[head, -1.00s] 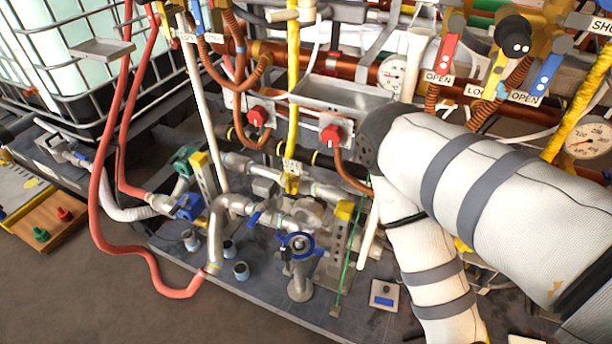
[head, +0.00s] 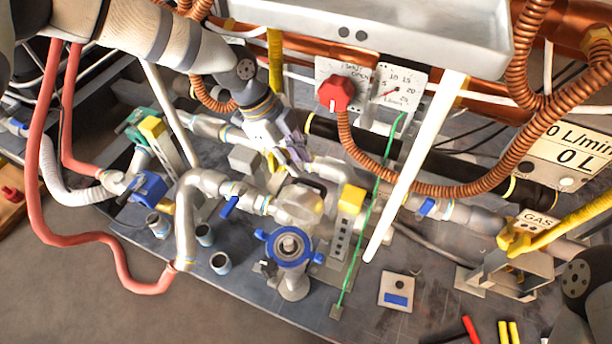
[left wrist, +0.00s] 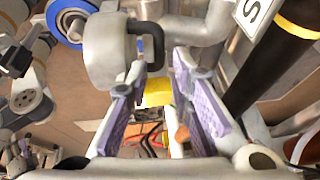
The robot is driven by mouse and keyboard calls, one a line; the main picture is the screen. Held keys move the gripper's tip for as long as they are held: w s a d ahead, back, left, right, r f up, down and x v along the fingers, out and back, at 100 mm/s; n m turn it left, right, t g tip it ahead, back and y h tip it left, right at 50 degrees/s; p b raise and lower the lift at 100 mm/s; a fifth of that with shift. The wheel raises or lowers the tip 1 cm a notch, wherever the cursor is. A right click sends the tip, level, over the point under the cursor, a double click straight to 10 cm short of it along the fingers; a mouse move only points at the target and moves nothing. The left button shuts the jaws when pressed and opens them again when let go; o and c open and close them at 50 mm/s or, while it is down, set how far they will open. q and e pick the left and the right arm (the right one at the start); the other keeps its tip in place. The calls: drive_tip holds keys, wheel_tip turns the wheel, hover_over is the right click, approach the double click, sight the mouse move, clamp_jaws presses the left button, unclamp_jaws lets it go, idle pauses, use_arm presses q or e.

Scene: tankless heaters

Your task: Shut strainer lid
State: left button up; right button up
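The strainer (head: 289,246) is the upright grey body with a blue ring around its top, at the lower middle of the head view. Its round metal lid (head: 298,203) stands raised just behind the ring. In the left wrist view the lid (left wrist: 108,55) is at upper left, with a black handle (left wrist: 147,38) and part of the blue ring (left wrist: 66,20) beyond it. My left gripper (head: 292,155) is just behind the lid. In the left wrist view its purple-padded fingers (left wrist: 162,78) are apart, near the handle; contact is unclear. My right gripper is not visible.
Pipes with blue valve handles (head: 230,206) lie left of the lid. A yellow-topped bracket (head: 352,199), a green cord (head: 368,225) and a white pole (head: 415,165) stand to its right. A red knob (head: 336,93) and a metal box (head: 400,30) are above.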

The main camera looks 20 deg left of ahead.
sight(307, 181)
use_arm(q)
drive_tip(key=x, duration=0.6)
drive_tip(key=shift+s+b, duration=0.1)
drive_tip(key=shift+b, duration=0.3)
drive_tip(key=shift+r, duration=0.1)
clamp_jaws()
